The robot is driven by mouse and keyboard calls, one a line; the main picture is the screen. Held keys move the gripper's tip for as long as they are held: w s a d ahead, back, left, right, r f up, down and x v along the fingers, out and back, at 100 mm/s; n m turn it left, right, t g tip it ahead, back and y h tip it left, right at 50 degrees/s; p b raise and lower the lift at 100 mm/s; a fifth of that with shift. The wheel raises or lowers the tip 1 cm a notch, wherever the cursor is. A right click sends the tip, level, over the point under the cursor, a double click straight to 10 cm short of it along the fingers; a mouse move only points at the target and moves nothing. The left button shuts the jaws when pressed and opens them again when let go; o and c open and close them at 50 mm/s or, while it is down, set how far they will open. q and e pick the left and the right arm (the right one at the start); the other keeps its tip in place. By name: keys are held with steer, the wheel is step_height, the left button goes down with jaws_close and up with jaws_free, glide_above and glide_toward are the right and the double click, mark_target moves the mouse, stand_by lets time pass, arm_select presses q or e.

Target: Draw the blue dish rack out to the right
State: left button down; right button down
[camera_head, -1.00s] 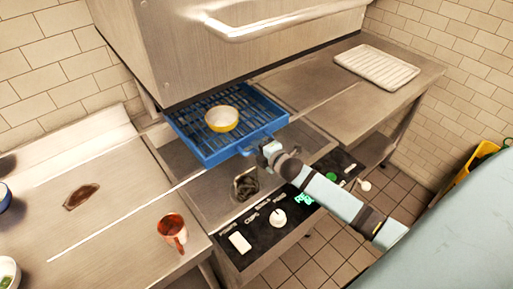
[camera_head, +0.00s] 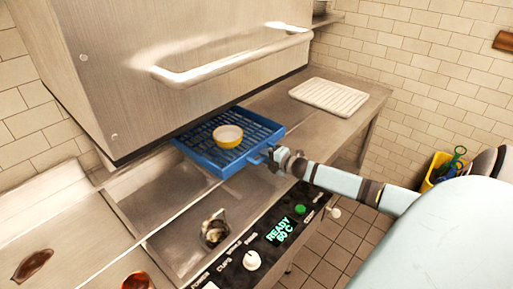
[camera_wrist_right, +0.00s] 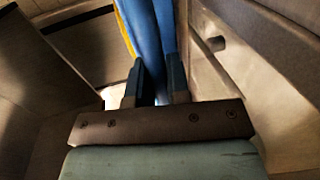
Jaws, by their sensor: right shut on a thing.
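The blue dish rack (camera_head: 205,158) lies under the raised hood of the steel dishwasher in the head view, partly hidden by the hood's lower edge. A yellow bowl (camera_head: 228,137), pale inside, sits upright in it. My right gripper (camera_head: 270,158) is at the rack's near right edge, shut on the rack's blue handle. In the right wrist view, a blue bar (camera_wrist_right: 152,50) runs between the two fingers (camera_wrist_right: 155,88). My left gripper is in neither view.
The right counter (camera_head: 318,125) is bare up to a white ribbed tray (camera_head: 328,97) at its far end. A control panel (camera_head: 268,240) with knobs runs along the front. A red mug (camera_head: 137,281) stands at the lower left. A yellow bin (camera_head: 437,168) stands at the right.

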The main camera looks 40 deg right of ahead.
steer(key=shift+w+d, duration=0.1)
steer(key=shift+d, duration=0.8)
steer(key=c, duration=1.1)
jaws_free()
steer(key=v, duration=1.3)
steer(key=shift+s+r+b, duration=0.1)
steer(key=shift+s+b, duration=0.3)
steer(key=shift+d, duration=0.1)
